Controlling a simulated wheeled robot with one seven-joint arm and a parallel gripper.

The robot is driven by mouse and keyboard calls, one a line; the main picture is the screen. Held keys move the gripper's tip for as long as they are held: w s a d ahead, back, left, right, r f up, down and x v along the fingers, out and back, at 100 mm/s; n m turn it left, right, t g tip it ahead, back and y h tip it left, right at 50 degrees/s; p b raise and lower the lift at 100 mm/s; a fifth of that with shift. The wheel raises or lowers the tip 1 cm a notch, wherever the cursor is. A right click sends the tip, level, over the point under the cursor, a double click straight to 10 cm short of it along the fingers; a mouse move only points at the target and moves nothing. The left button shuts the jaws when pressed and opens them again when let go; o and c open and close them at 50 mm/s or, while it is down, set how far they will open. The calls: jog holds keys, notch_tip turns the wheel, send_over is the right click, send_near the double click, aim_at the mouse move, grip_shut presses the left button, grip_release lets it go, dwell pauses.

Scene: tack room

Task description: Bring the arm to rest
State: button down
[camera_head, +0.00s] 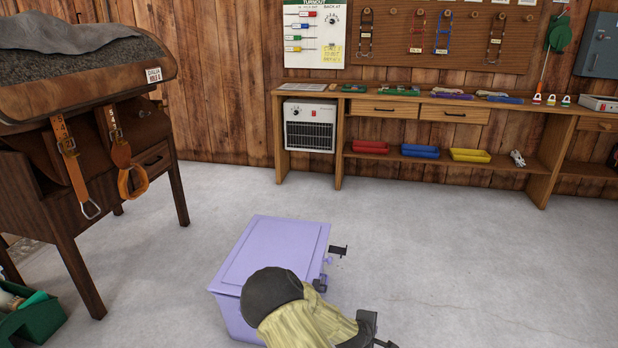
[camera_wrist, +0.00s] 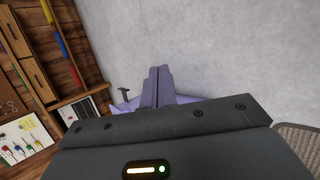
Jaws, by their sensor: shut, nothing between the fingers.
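My gripper (camera_wrist: 158,72) shows in the wrist view with its two fingers together and nothing between them. The fingers point out over the grey floor. In the head view my arm reaches in at the bottom, in front of the right side of a lilac chest (camera_head: 270,255). The chest's lid is down. Part of the chest also shows behind the fingers in the wrist view (camera_wrist: 119,107). I cannot tell the distance between my gripper and the chest. My arm hides the chest's lower right part.
A wooden saddle stand (camera_head: 62,215) with hanging stirrups stands at the left, with a green tote (camera_head: 35,325) below. A workbench (camera_head: 400,97) with a heater (camera_head: 310,125) and red, blue and yellow trays runs along the back wall. The floor at the right is clear.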

jog(key=s+a+r+m+g+y+p, duration=0.1)
jog(key=s+r+m+g+y+p, duration=0.15)
jog(key=s+r+m+p, duration=0.75)
jog(key=s+a+r+m+g+y, duration=0.2)
jog(key=s+r+m+y, duration=0.15)
jog(key=s+r, duration=1.55)
jog(key=w+r+p, duration=0.2)
jog(key=r+p, duration=1.6)
jog(key=r, duration=0.2)
jog(key=w+r+p, duration=0.2)
jog(key=r+p, duration=1.7)
jog(key=r, duration=0.1)
jog(key=shift+w+r+h, duration=0.15)
jog(key=shift+r+h, duration=0.15)
jog(key=shift+d+f+m, duration=0.1)
jog(key=shift+m, duration=0.15)
jog(key=shift+w, duration=0.1)
